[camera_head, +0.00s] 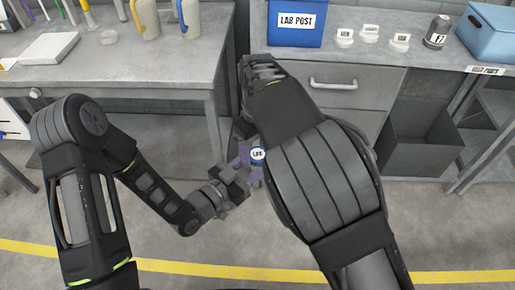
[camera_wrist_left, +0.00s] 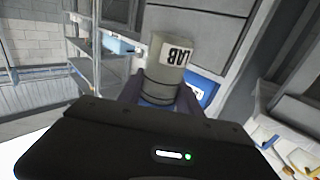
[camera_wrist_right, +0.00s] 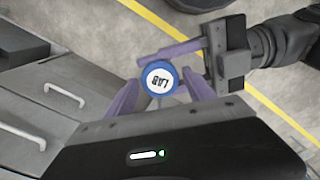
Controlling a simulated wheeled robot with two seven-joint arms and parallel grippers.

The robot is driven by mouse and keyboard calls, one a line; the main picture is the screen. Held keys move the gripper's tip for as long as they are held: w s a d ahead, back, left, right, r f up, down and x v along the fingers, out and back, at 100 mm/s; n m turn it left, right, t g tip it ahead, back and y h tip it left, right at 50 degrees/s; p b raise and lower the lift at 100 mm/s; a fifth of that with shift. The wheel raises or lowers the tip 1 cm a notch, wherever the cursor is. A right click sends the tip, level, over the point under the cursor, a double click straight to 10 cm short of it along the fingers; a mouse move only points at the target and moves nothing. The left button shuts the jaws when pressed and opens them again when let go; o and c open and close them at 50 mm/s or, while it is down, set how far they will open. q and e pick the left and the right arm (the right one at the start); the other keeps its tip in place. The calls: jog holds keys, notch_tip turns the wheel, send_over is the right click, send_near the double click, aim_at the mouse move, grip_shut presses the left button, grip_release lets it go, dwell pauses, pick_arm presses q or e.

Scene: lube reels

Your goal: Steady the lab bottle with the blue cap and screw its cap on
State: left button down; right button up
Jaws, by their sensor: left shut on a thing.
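The lab bottle is a grey cylinder (camera_wrist_left: 172,62) with a white LAB label, held in the air in front of the benches. Its blue cap with a white LAB top (camera_wrist_right: 160,78) sits on the neck end; how far it is screwed on cannot be told. My left gripper (camera_head: 243,162) is shut on the bottle's body, and its purple fingers show in the left wrist view. My right gripper (camera_wrist_right: 162,90) is open above the bottle, with its two purple fingers on either side of the cap and small gaps. In the head view my right arm largely hides that gripper.
A blue LAB POST box (camera_head: 296,26), small white labelled stands (camera_head: 371,32) and a dark grey bottle (camera_head: 436,31) stand on the right bench. Jugs (camera_head: 146,18) stand on the left bench. A drawer cabinet (camera_head: 345,85) is close behind the grippers. The floor in front is clear.

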jog(key=c, duration=1.3)
jog(key=shift+m, duration=1.2)
jog(key=o, duration=1.6)
jog(key=shift+c, duration=0.2)
jog(key=shift+r, duration=2.3)
jog(key=shift+o, duration=0.2)
